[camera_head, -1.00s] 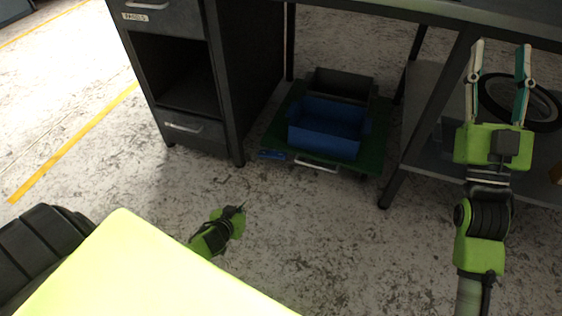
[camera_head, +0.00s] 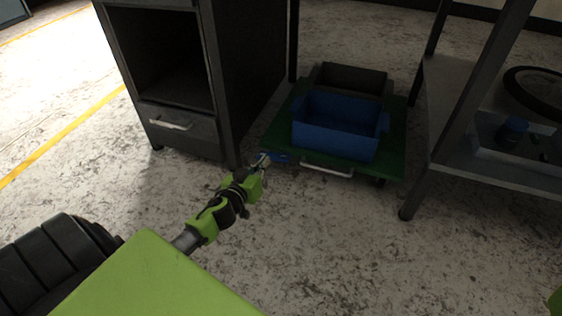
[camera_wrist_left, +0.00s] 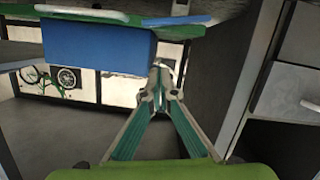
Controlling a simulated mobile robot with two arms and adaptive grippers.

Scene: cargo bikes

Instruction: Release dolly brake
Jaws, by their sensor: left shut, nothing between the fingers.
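In the left wrist view, which looks upside down, the pedal (camera_wrist_left: 178,21) shows at the top, apart in the picture from the shut fingertips (camera_wrist_left: 160,72). My right gripper is out of view.
A blue bin (camera_head: 335,140) and a dark bin (camera_head: 348,78) sit on the dolly. A dark drawer cabinet (camera_head: 180,130) stands close left of my left gripper. A bench leg (camera_head: 425,180) and shelf are at right. Floor in front is clear.

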